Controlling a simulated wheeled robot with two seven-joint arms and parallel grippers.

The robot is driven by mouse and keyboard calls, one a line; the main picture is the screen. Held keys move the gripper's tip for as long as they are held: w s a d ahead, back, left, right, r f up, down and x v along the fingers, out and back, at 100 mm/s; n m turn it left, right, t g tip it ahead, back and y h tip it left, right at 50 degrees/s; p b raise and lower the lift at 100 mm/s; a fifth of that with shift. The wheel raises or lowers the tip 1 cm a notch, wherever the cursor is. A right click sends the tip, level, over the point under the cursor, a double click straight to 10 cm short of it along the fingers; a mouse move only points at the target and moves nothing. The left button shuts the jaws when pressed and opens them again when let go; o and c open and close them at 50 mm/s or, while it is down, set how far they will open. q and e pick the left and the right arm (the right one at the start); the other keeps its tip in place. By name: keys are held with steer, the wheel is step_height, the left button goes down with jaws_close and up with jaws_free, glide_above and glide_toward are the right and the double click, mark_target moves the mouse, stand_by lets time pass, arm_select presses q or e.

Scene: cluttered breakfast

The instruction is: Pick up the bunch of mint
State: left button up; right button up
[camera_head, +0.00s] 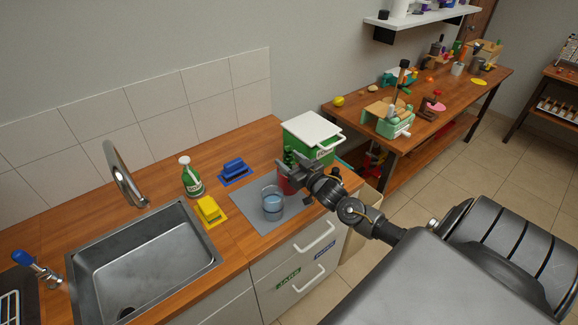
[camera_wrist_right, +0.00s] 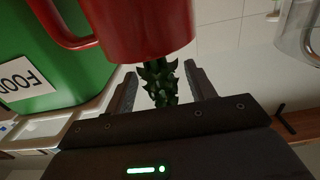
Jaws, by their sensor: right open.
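The bunch of mint (camera_wrist_right: 160,82) is dark green and leafy. In the right wrist view it lies between the two fingers of my right gripper (camera_wrist_right: 160,72), with a visible gap on each side. The red mug partly hides its far end. In the head view a dark green patch (camera_head: 289,156) beside the right gripper (camera_head: 290,168) looks like the mint, but it is small there. My right gripper is open around the mint, above the counter's right end. My left gripper is not in view.
A red mug (camera_head: 284,183) is close to the right gripper and fills the top of the wrist view (camera_wrist_right: 140,25). A green food bin with a white lid (camera_head: 312,132) stands behind. A glass jug (camera_head: 272,203) stands on the grey mat (camera_head: 245,197). The sink (camera_head: 150,262) is left.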

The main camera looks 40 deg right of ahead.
steer(key=shift+w, duration=0.45)
steer(key=shift+s, duration=0.1)
steer(key=c, duration=1)
steer(key=shift+c, duration=0.2)
step_height(320, 180, up, 10)
steer(key=shift+b, duration=1)
